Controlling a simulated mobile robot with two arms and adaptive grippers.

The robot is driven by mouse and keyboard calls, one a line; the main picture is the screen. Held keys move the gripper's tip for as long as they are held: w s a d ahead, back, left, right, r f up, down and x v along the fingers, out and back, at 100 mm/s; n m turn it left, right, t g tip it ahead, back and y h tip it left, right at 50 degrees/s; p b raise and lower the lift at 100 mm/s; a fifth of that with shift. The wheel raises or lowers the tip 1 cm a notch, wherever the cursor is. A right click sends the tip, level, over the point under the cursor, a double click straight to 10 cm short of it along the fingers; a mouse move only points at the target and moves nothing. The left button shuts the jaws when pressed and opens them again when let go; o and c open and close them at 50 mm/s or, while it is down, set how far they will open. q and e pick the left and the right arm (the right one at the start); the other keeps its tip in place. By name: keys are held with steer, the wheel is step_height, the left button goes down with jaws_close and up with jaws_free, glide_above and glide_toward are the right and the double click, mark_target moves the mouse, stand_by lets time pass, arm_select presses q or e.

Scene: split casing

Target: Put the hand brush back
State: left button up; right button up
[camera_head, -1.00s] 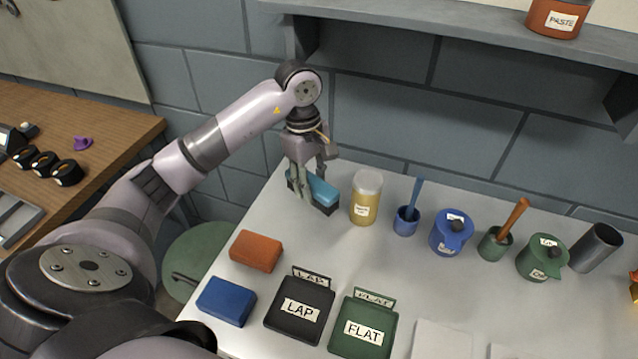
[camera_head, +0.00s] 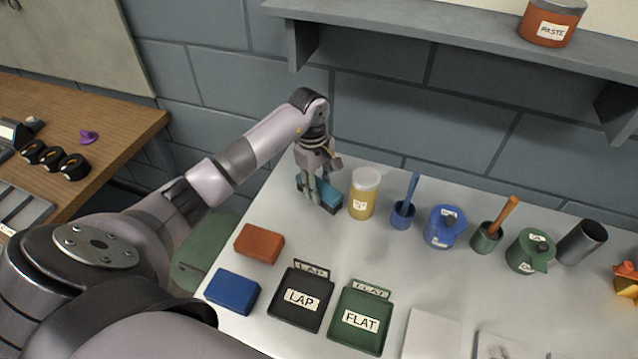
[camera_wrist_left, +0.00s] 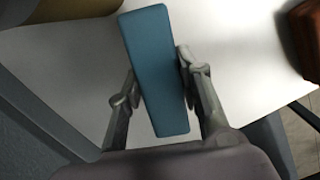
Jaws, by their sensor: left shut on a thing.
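The hand brush, with a teal-blue back (camera_head: 322,191) and a dark lower part, is at the far left corner of the white table, beside the yellow jar. My left gripper (camera_head: 313,192) is shut on the brush, one finger on each side. In the left wrist view the brush's long teal top (camera_wrist_left: 158,70) lies between the two fingers (camera_wrist_left: 158,90). The brush is at or very near the table top; I cannot tell whether it touches. My right gripper is not in view.
A yellow jar (camera_head: 363,195) stands just right of the brush. Orange (camera_head: 258,243) and blue (camera_head: 233,290) blocks lie nearer, beside the LAP (camera_head: 301,302) and FLAT (camera_head: 360,322) trays. A grey shelf (camera_head: 450,50) overhangs the back. The table between the brush and the trays is clear.

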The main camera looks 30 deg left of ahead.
arm_select(q)
steer(key=shift+f, duration=0.2)
steer(key=o, duration=1)
steer(key=shift+r, duration=0.1)
steer(key=shift+o, duration=0.2)
steer(key=shift+r, duration=0.15)
steer(key=shift+w+r, duration=0.1)
steer(key=shift+r, duration=0.1)
step_height(320, 180, up, 12)
steer(key=a+b, duration=0.1)
steer(key=b, duration=0.2)
steer(key=shift+a+f+b, duration=0.25)
steer(key=shift+b, duration=0.05)
